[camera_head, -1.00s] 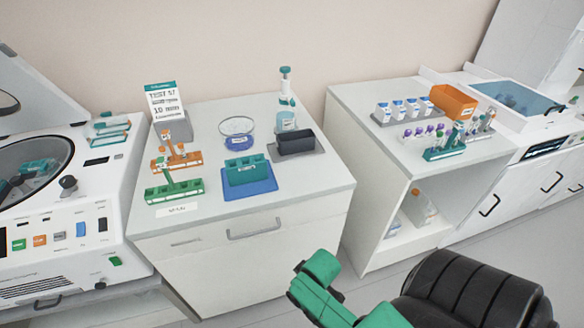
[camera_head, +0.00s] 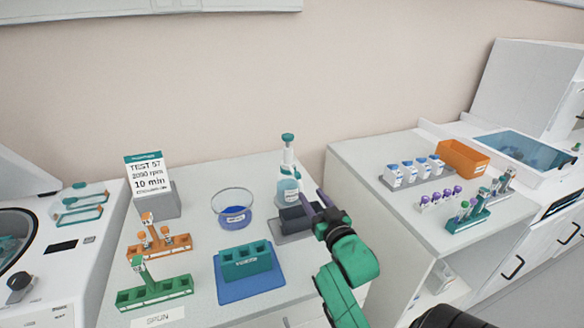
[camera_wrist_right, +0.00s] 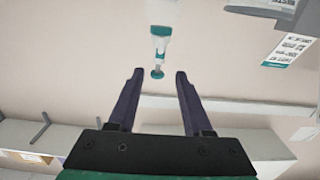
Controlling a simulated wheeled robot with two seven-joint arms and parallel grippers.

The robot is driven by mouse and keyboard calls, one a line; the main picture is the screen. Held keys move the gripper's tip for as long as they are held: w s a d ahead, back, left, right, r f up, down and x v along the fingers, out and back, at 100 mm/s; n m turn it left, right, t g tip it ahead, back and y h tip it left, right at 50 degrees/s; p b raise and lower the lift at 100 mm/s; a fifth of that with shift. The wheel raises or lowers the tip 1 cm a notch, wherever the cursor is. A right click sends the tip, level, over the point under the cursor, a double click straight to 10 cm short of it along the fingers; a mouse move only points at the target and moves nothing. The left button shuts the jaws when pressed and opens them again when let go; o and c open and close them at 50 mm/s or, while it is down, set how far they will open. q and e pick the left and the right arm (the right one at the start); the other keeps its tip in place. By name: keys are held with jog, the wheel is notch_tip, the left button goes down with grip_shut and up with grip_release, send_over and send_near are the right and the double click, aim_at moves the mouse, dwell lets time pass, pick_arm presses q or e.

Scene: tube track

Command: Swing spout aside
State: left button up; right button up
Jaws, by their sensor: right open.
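The dispenser bottle (camera_head: 289,186) has a teal cap, a white pump neck and a pale teal body. It stands upright at the back right of the left counter. I cannot make out its spout clearly. My right gripper (camera_head: 314,203) is open and empty, to the right of the bottle and in front of it, apart from it. In the right wrist view the bottle (camera_wrist_right: 160,42) shows upside down, its teal cap between the two dark fingertips (camera_wrist_right: 159,73) in the picture but farther off. My left gripper is not in view.
A glass bowl (camera_head: 234,213), a teal rack on a blue mat (camera_head: 250,290), orange and green tube racks (camera_head: 155,291) and a sign (camera_head: 150,179) share the counter. Vials and an orange bin (camera_head: 463,159) stand on the right counter.

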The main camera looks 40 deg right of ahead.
aim_at(299, 176)
jog(key=x, duration=0.2)
jog(key=p+x, duration=0.1)
jog(key=x, duration=0.2)
jog(key=r+p+x, duration=0.1)
jog(key=x, duration=0.5)
jog(key=shift+w+d+f, duration=0.15)
jog(key=shift+w+f, duration=0.2)
jog(key=shift+f, duration=0.05)
jog(key=shift+w+p, duration=0.2)
jog(key=shift+p, duration=0.1)
jog(key=shift+s+r, duration=0.15)
grip_shut()
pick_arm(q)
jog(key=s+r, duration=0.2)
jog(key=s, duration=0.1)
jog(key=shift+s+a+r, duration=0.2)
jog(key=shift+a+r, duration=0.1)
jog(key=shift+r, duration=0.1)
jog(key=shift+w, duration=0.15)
